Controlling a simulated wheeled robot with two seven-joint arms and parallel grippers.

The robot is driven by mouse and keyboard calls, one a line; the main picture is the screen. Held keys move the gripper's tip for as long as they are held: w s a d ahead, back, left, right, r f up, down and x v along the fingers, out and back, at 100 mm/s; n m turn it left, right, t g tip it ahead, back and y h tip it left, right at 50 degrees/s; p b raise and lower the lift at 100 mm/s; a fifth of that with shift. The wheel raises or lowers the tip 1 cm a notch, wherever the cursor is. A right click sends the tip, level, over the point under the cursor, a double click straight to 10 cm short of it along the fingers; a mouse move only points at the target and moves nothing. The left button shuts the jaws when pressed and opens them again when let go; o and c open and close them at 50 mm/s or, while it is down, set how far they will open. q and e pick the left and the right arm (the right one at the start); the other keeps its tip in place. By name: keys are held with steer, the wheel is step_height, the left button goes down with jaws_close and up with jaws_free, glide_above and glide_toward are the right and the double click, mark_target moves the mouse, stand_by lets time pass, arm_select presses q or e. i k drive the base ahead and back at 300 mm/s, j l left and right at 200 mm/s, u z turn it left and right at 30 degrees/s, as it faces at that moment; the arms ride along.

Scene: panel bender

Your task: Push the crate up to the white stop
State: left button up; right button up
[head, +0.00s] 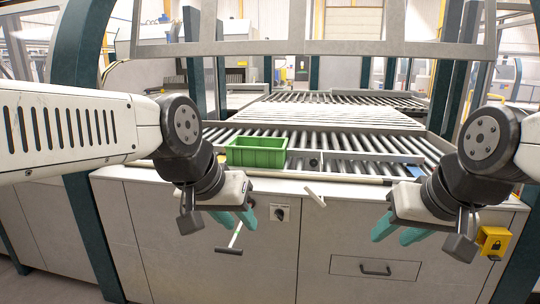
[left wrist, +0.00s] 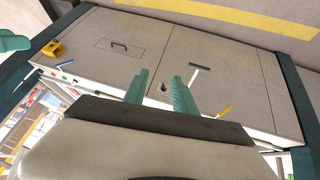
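The green crate (head: 257,152) sits upright on the roller bed (head: 350,142), near its front edge and left of the middle. A pale, low bar (head: 375,157) lies across the rollers to the right of the crate, with a gap between them; I cannot tell for certain that it is the white stop. My left gripper (head: 239,226) is open and empty, in front of the cabinet, below and nearer than the crate; it also shows in the left wrist view (left wrist: 160,76). My right gripper (head: 391,241) is open and empty at the front right. Neither touches the crate.
The cabinet front (head: 150,225) stands below the rollers, with a T-shaped handle (head: 235,236), a pale lever (head: 315,196) and a drawer handle (head: 375,269). A yellow lock box (head: 494,241) is at the right. A grey framed window (head: 310,47) hangs above the rollers.

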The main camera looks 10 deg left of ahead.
mark_target(268, 153)
steer(key=i+l, duration=0.25)
steer(key=i, duration=0.35)
steer(key=i+l+z, duration=0.15)
steer(key=i, duration=0.45)
steer(key=i+l, duration=0.25)
steer(key=i, duration=0.4)
steer(key=l+z, duration=0.05)
